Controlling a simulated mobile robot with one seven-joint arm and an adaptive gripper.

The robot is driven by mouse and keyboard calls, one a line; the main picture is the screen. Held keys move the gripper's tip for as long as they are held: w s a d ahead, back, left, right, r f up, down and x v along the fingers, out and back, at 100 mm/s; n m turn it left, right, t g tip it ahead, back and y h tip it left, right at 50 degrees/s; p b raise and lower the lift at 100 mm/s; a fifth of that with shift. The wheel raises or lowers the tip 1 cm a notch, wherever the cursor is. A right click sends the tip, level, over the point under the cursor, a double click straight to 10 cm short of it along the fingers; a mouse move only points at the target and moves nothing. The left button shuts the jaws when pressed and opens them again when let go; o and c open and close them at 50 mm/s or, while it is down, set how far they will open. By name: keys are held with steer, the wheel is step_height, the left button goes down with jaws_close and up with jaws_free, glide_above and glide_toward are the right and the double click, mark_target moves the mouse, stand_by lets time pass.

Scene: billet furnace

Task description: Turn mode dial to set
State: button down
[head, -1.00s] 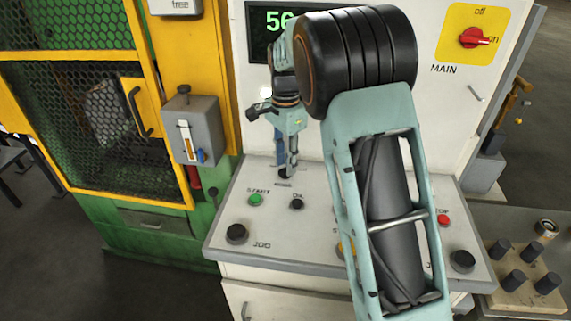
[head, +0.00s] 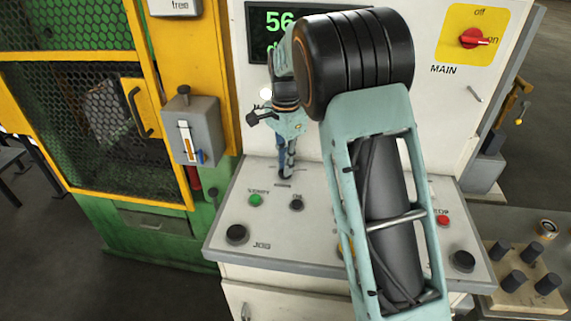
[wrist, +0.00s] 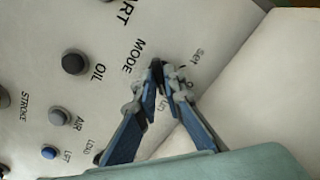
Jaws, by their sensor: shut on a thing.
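The mode dial (wrist: 157,66) is a small dark knob on the sloped control panel (head: 318,243). In the wrist view it is mostly hidden between my fingertips, near the printed words MODE and Set. Another label beside it is partly covered by a finger. My gripper (wrist: 160,82) is shut on the dial, its blue fingers meeting at it. In the head view my gripper (head: 286,170) reaches down to the dial at the back left of the panel. Which mark the dial points to cannot be made out.
A green START button (head: 256,200) and a black OIL knob (head: 297,204) sit just in front of the dial. A display (head: 262,32) above is partly covered by my arm. The red MAIN switch (head: 473,38) is at upper right. A yellow-framed mesh door (head: 100,120) stands left.

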steer(key=shift+n, duration=0.3)
steer(key=n+p, duration=0.1)
steer(key=n, duration=0.3)
steer(key=shift+r+n, duration=0.1)
steer(key=shift+n, duration=0.2)
steer(key=n+p, duration=0.1)
steer(key=n, duration=0.4)
steer(key=shift+n, duration=0.3)
steer(key=n, duration=0.3)
steer(key=shift+n+p, duration=0.3)
steer(key=shift+p, duration=0.05)
steer(key=shift+n, duration=1.6)
steer(key=shift+w, duration=0.1)
steer(key=c, duration=2)
jaws_free()
